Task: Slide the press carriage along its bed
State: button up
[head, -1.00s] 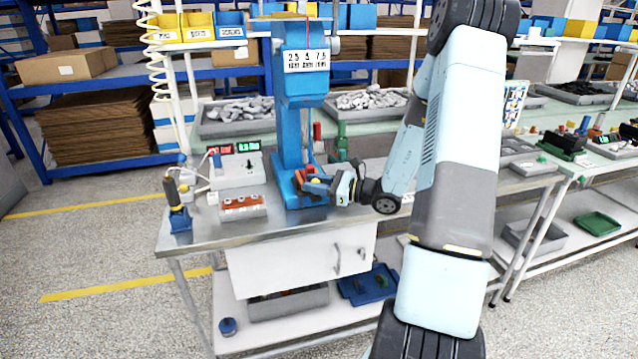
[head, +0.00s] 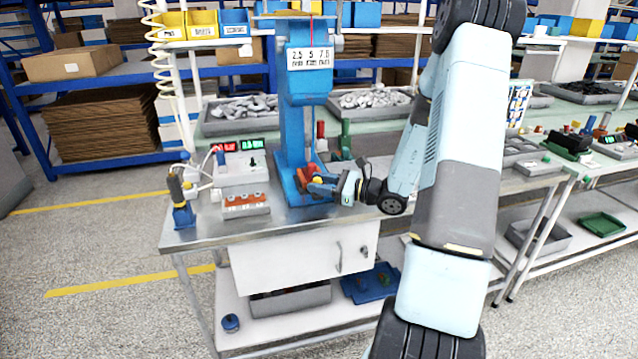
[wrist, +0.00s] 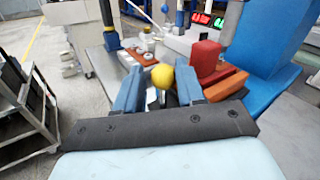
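The blue press (head: 294,130) stands upright on the steel bench. At its foot is an orange carriage (wrist: 226,84) with a red block (wrist: 204,60) on it; in the head view they are small and partly hidden by my gripper. A yellow ball knob (wrist: 163,76) shows beside the red block. My gripper (wrist: 160,84) has its two blue fingers apart, one on each side of the knob, with visible gaps. In the head view my gripper (head: 318,183) is low at the press foot, coming from the right. I cannot tell whether a finger touches the carriage.
A tester box with lit displays (head: 240,165) and a tray of orange-topped breakers (head: 246,204) stand left of the press. A blue holder with a dark-handled tool (head: 182,205) is at the bench's left corner. Grey bins of parts (head: 240,114) are behind. The front bench strip is clear.

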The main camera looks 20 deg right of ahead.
jog(key=v, duration=1.2)
jog(key=shift+s+d, duration=0.2)
jog(key=shift+a, duration=0.1)
jog(key=s+a+r+n+g+h, duration=0.2)
jog(key=s+a+r+n+g, duration=0.35)
jog(key=a+n, duration=0.2)
jog(key=s+a+r+n+g+h, duration=0.2)
jog(key=s+a+r+n+g, duration=0.2)
jog(key=a+n+g, duration=0.3)
jog(key=s+r+n+t+h, duration=0.6)
jog(key=s+r+n+h, duration=0.3)
jog(key=s+r, duration=0.2)
jog(key=shift+a+r+h, duration=0.25)
jog(key=shift+a+h, duration=0.05)
jog(key=shift+h, duration=0.1)
jog(key=shift+t, duration=0.25)
